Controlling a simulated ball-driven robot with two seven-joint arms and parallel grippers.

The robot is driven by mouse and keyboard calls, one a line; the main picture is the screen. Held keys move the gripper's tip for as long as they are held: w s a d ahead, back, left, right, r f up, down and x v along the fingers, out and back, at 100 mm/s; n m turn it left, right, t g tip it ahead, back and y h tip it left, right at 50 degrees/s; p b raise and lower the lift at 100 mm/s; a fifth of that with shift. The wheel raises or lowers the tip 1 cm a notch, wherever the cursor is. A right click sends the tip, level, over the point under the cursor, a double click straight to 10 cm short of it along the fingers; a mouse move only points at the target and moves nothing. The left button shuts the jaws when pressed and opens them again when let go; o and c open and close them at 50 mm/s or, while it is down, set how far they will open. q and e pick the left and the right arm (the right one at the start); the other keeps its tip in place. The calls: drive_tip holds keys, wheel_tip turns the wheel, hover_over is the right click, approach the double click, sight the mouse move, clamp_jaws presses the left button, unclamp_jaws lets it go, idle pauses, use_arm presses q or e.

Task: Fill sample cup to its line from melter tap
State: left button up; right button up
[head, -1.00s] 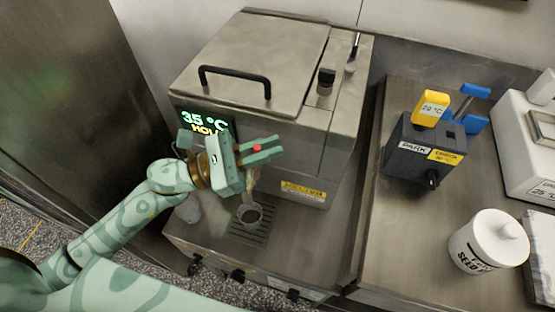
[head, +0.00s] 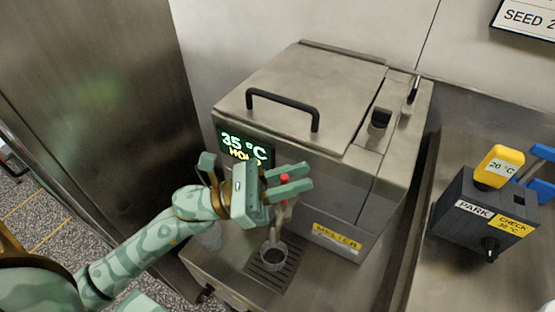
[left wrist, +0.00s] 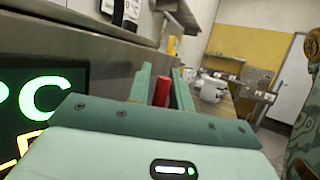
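The steel melter (head: 290,110) shows 35 °C and HOLD on its display (head: 245,148). The sample cup (head: 275,257) stands upright on the drip grate (head: 267,279) under the tap (head: 281,214). Its inside looks dark brown; its line and exact level cannot be made out. My left gripper (head: 292,180) is at the tap's red handle (head: 285,181), with one finger on each side and hardly any gap. The red handle (left wrist: 162,92) also shows between the fingers in the left wrist view. My right gripper is not in view.
On the counter to the right stands a dark block (head: 483,218) marked PARK and CHECK, holding a yellow 20 °C device (head: 499,167) and a blue-handled tool (head: 539,170). A tall steel panel (head: 95,100) rises at the left. Pots (left wrist: 212,90) show far off in the left wrist view.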

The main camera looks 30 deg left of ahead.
use_arm(q)
drive_tip(key=shift+a+f, duration=0.1)
drive_tip(key=b+v, duration=0.1)
drive_tip(key=v, duration=1.5)
drive_tip(key=shift+b, duration=0.35)
drive_tip(key=shift+s, duration=0.15)
